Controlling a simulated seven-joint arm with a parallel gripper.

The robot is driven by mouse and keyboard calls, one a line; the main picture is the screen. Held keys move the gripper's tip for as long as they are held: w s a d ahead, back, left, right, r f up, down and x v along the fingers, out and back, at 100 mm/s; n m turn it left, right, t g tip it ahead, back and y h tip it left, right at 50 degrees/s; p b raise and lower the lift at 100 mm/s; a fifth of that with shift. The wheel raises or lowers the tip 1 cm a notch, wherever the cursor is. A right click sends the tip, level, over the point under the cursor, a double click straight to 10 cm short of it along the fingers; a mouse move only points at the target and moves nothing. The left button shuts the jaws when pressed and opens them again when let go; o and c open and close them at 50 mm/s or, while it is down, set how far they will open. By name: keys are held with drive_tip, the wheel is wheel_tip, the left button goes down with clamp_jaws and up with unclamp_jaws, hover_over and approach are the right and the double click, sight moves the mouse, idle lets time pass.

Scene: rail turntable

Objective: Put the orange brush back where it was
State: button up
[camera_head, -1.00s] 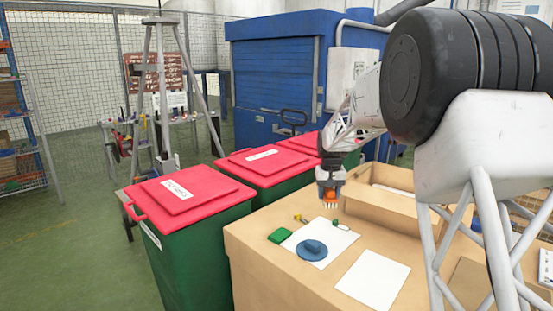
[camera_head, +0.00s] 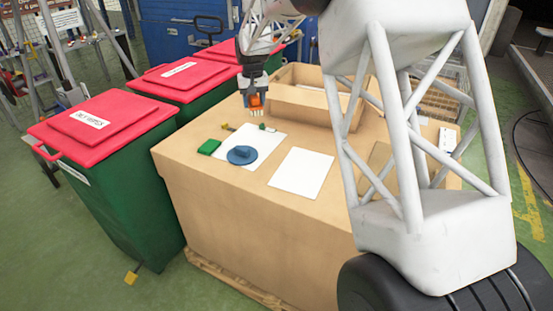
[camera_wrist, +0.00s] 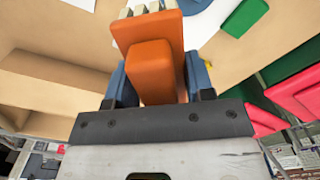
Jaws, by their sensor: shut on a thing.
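The orange brush (camera_wrist: 152,70) is in my gripper (camera_wrist: 152,88). In the wrist view its orange back sits between the two blue fingers, with pale bristle tufts at the far end. In the head view the brush (camera_head: 255,101) hangs bristles down below my gripper (camera_head: 254,92), above the far left part of the cardboard-coloured table (camera_head: 205,165). It appears apart from the tabletop. The place where it was before is not marked in these frames.
A white sheet bears a blue round object (camera_head: 242,155); a green block (camera_head: 209,147) lies beside it. Another white sheet (camera_head: 301,172) lies to the right. An open cardboard box (camera_head: 300,99) stands behind. Red-lidded green bins (camera_head: 108,125) stand left of the table.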

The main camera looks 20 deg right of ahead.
drive_tip(key=s+d+f+m, duration=0.2)
drive_tip(key=s+f, duration=0.2)
drive_tip(key=s, duration=0.4)
drive_tip(key=s+d+f+m, duration=0.3)
drive_tip(key=s+f, duration=0.2)
drive_tip(key=s, duration=0.3)
drive_tip(key=s+d+f+m, duration=0.2)
drive_tip(key=s+f, duration=0.3)
drive_tip(key=s, duration=0.3)
drive_tip(key=shift+d+m, duration=0.4)
drive_tip(key=shift+m, duration=0.3)
drive_tip(key=shift+w, duration=0.15)
hover_over(287, 160)
drive_tip(key=shift+f, duration=0.7)
drive_tip(key=shift+f, duration=1.75)
drive_tip(key=shift+f, duration=0.1)
